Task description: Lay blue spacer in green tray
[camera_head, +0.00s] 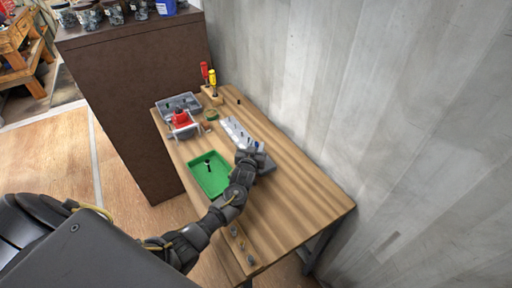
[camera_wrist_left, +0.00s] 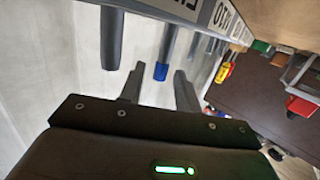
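The green tray (camera_head: 213,181) lies on the wooden table, with a small dark, pale-tipped object (camera_head: 208,164) inside it. My left gripper (camera_head: 243,152) is right of the tray, at the near end of a light grey rack (camera_head: 234,131). In the left wrist view the rack's lettered edge (camera_wrist_left: 185,7) is at the top, with several grey pegs. One peg bears a blue piece at its end, which looks like the blue spacer (camera_wrist_left: 161,72). It appears between my two spread, open fingers; I cannot tell whether they touch it. My right gripper is out of view.
A grey bin with a red item (camera_head: 181,118) stands at the table's far left. Red and yellow screwdrivers stand in a holder (camera_head: 212,95) at the back. Small metal parts (camera_head: 243,246) lie near the front edge. A concrete wall borders the right; a brown cabinet stands left.

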